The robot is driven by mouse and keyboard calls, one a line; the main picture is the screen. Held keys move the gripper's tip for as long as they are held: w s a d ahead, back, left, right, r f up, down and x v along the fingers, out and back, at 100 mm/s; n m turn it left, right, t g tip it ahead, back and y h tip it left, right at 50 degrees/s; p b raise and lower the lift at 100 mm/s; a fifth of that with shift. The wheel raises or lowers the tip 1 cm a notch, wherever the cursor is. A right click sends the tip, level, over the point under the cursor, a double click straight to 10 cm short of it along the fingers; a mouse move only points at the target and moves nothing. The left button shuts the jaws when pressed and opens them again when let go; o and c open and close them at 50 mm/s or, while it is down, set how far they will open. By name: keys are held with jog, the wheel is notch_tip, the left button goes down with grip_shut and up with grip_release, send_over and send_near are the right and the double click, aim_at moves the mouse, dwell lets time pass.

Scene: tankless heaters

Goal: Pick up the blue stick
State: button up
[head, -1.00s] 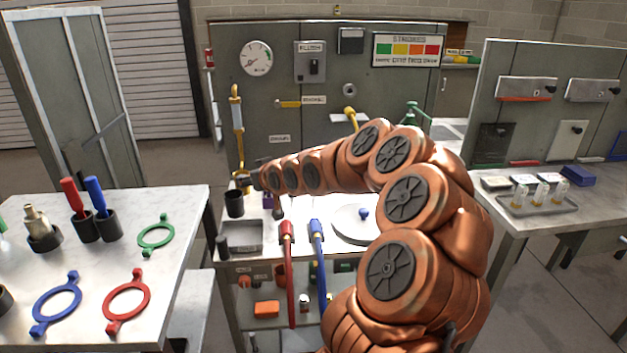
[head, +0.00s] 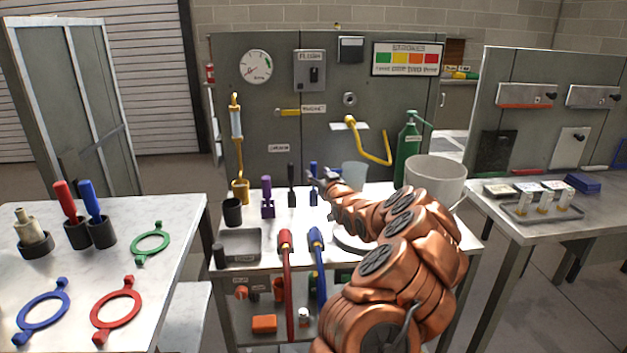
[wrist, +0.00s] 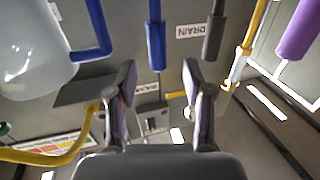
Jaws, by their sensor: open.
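A thin upright blue stick (head: 314,180) stands at the back of the middle bench in the head view. It also shows in the wrist view (wrist: 156,42), hanging into the picture from the top edge, between the lines of my two fingers. My gripper (head: 322,179) is beside the stick in the head view and partly overlaps it. In the wrist view my gripper (wrist: 158,76) is open and empty, with the stick's end just beyond the fingertips. A thicker blue-handled tool (head: 91,200) stands in a black cup on the left table.
A dark grey stick (head: 291,185) and a purple one (head: 267,197) stand left of the blue stick. A translucent jug (wrist: 35,55) with a blue handle is close on the other side. A yellow pipe (head: 372,145), green cylinder (head: 408,150) and white pot (head: 437,178) are to the right.

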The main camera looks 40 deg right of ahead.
aim_at(315, 168)
jog(key=shift+p+x, duration=0.4)
jog(key=shift+x, duration=2.3)
jog(key=shift+s+d+r, duration=0.1)
jog(key=shift+d+r, duration=0.05)
jog(key=shift+c, duration=0.3)
grip_shut()
